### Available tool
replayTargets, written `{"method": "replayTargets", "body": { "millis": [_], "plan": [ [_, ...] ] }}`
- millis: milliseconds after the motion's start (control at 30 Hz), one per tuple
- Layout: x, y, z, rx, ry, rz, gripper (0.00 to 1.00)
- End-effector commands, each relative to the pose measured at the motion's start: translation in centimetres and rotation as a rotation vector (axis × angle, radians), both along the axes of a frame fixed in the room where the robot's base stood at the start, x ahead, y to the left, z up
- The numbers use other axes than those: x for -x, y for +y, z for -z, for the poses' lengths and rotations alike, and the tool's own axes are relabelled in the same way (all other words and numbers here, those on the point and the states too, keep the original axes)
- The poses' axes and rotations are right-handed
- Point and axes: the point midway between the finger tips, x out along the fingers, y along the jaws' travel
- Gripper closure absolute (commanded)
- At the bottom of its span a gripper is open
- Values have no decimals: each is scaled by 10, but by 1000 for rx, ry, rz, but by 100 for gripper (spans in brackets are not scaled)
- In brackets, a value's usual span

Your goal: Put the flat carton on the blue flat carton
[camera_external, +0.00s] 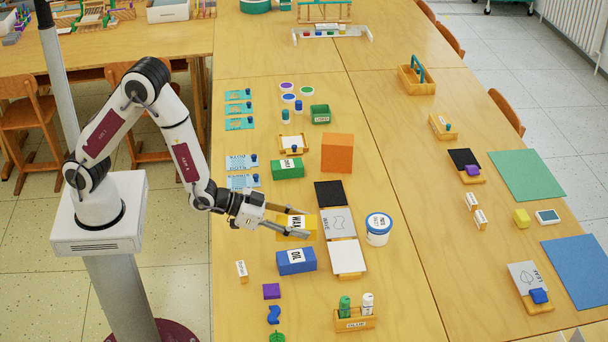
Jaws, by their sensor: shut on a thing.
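A yellow flat carton (284,231) with a white label sits between the two fingers of my gripper (303,224), which is shut on it. The fingers partly cover its sides. The blue flat carton (287,263), with a white label reading "OIL", lies on the table just below it in the picture. Nothing rests on the blue carton. The gap between the yellow carton and the table is hard to judge from this angle.
To the right are a row of dark, grey and white tiles (348,257) and a white tub (378,236). A wooden holder with bottles (354,323) stands at the front.

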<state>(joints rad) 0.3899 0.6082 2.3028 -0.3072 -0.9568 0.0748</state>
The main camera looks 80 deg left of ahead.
Motion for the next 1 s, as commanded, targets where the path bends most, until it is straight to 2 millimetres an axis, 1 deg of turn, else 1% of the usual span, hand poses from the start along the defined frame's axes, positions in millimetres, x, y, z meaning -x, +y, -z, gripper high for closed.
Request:
{"method": "replayTargets", "body": {
  "millis": [33, 200, 367, 800, 1000],
  "plan": [
    [-1, 1, -1, 2, -1, -17, 84],
    [-3, 16, 3, -1, 1, -87, 84],
    [-2, 24, 8, -1, 0, -121, 84],
    [-1, 25, 10, 0, 0, -120, 84],
    [-1, 25, 20, 0, 1, -121, 84]
  ]
}}
